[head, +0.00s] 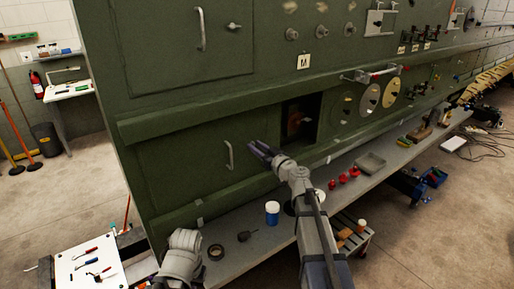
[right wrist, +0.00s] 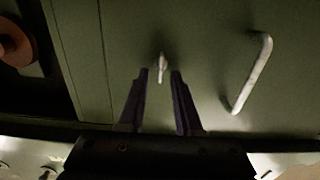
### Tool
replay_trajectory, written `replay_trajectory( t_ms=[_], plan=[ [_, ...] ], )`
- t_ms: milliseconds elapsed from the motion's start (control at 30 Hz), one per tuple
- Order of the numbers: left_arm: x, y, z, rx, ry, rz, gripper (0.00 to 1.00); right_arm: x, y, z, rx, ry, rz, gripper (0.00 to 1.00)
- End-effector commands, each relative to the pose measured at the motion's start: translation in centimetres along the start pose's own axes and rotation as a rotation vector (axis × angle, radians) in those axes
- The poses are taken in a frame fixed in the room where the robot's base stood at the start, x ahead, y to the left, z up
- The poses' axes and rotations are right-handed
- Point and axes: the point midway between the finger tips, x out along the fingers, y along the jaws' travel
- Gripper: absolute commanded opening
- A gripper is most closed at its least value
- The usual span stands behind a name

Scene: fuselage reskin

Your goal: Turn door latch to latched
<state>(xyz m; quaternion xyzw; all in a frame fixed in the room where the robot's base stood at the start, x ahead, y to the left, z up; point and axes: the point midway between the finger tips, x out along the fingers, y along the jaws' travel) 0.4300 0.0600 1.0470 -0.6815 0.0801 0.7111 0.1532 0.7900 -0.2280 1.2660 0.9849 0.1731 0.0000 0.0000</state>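The lower green door (head: 190,160) is closed in the green fuselage panel and carries a pale bar handle (head: 229,155). In the right wrist view, a small metal latch (right wrist: 161,64) stands on the door, its lever pointing up and down in that picture. My right gripper (head: 259,150) is at the door, right of the handle. Its dark fingers (right wrist: 160,74) are open, with the latch in the gap at their tips; I cannot tell whether they touch it. In the head view the gripper hides this latch. My left gripper is not in view; only part of my left arm shows.
An open dark recess (head: 302,121) lies right of the door. A shelf (head: 250,247) below holds a blue jar (head: 272,212), a tape roll (head: 216,252), red items (head: 343,178) and a grey tray (head: 370,162). An upper door has its own handle (head: 201,29) and latch (head: 234,26).

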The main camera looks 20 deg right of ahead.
Motion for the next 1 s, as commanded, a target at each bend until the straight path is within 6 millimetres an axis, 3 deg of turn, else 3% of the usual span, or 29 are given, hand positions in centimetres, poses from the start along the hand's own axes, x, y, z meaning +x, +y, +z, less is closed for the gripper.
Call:
replay_trajectory(
  t_ms=[33, 267, 1000],
  plan=[
    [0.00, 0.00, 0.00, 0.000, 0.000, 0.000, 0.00, -0.01, 0.01, 0.00, 0.000, 0.000, 0.000, 0.26],
    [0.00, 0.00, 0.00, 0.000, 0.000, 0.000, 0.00, -0.03, 0.02, 0.00, 0.000, 0.000, 0.000, 0.00],
    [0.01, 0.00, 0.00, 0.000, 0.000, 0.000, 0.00, -0.03, 0.08, 0.01, 0.045, 0.000, 0.000, 0.00]
  ],
)
